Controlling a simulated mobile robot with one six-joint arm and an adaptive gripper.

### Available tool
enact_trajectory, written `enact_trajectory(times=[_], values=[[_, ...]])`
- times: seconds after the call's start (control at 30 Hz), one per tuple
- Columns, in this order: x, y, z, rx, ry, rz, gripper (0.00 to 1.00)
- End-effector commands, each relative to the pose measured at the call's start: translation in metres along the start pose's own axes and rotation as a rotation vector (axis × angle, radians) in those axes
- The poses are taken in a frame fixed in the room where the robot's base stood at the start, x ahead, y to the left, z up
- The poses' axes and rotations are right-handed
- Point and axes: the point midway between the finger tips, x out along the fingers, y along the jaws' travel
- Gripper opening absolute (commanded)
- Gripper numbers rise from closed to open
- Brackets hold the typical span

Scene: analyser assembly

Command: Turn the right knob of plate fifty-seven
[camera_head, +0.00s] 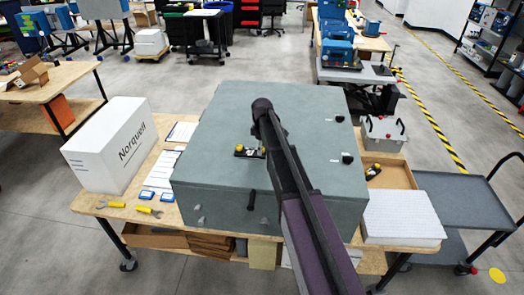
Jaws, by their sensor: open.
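A small dark plate (249,153) lies on top of the large grey-green analyser box (220,120). A yellow knob (238,148) shows at its left end. Its right end is beside or behind my dark arm, so I cannot make out a right knob. A second small dark plate (373,171) with a yellow part sits in the wooden tray right of the box. I cannot read a number on either plate. My arm reaches over the box from the lower right. Its far end is above the box top near the first plate, and my gripper's fingers are hidden behind it.
Black knobs (347,158) and small light labels are on the box top's right side. A white block (401,216) and a grey cart (463,205) stand right. The box top's left half is clear.

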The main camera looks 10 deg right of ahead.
Motion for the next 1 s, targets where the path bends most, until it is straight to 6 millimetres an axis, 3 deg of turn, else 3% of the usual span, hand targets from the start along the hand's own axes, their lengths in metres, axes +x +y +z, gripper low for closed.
enact_trajectory(times=[0.37, 0.6, 1.0], values=[[0.0011, 0.0, 0.0, 0.0, 0.0, 0.0, 0.68], [0.0011, 0.0, 0.0, 0.0, 0.0, 0.0, 0.0], [0.0012, -0.0002, 0.0001, 0.031, 0.0, -0.001, 0.0]])
